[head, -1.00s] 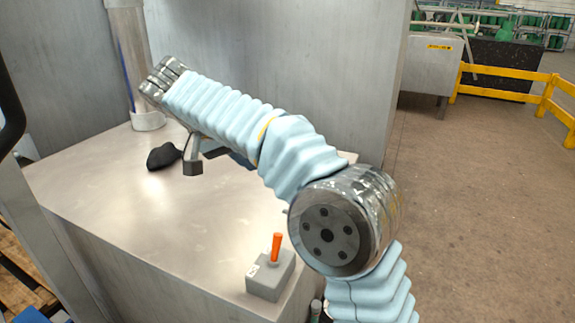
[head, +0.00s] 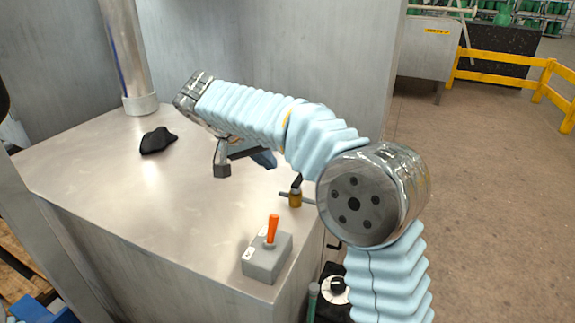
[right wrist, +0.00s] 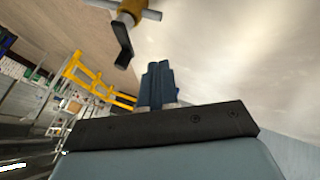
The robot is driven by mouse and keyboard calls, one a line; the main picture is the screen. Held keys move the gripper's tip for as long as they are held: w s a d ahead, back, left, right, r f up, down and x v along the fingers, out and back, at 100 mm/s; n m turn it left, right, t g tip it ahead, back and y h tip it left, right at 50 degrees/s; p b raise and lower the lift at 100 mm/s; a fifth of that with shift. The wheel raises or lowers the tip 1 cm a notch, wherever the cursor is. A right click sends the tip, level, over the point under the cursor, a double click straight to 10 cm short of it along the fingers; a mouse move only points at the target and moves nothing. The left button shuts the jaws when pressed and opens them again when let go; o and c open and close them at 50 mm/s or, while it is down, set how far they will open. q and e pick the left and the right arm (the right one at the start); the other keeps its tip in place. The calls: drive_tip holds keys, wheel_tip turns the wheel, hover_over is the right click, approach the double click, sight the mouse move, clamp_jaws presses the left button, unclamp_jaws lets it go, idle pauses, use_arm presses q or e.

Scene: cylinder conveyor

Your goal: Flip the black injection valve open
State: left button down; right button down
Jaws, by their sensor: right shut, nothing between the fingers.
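The injection valve (head: 295,198) is a small brass body with a black lever and grey pipe stubs, at the right edge of the metal table. In the right wrist view, its black lever (right wrist: 123,45) hangs at the top, left of the fingers, with the brass body (right wrist: 131,8) cut by the frame edge. My right gripper (head: 265,158) is shut and empty, its blue fingers partly hidden under my forearm. It is up and left of the valve, apart from it. In the right wrist view, its fingers (right wrist: 158,82) are together. My left gripper is not in view.
A grey box with an orange lever (head: 271,243) stands at the table's front right corner. A black lump (head: 157,141) lies at the back left, near a metal post (head: 130,60). The table (head: 130,195) is clear between them. A black-and-white dial (head: 336,290) is below the edge.

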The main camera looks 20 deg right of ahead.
drive_tip(key=shift+s+d+f, duration=0.15)
drive_tip(key=shift+s+d, duration=0.1)
drive_tip(key=shift+d, duration=0.5)
drive_tip(key=shift+s+d+f, duration=0.15)
drive_tip(key=shift+s+d, duration=0.15)
drive_tip(key=shift+d, duration=0.4)
drive_tip(key=shift+s+d+f, duration=0.15)
drive_tip(key=shift+s+d, duration=0.1)
drive_tip(key=shift+d, duration=0.5)
drive_tip(key=shift+d, duration=0.45)
drive_tip(key=shift+d+m+g+p, duration=0.35)
drive_tip(key=shift+m+g+p, duration=0.15)
drive_tip(key=shift+m, duration=0.3)
drive_tip(key=shift+s+d, duration=0.55)
drive_tip(key=shift+d, duration=0.15)
drive_tip(key=shift+s+d, duration=0.15)
drive_tip(key=shift+s, duration=0.1)
drive_tip(key=shift+s+d, duration=0.1)
drive_tip(key=shift+s, duration=0.05)
drive_tip(key=p+v, duration=0.1)
drive_tip(key=v, duration=1.3)
drive_tip(key=shift+p, duration=0.4)
drive_tip(key=shift+f, duration=0.15)
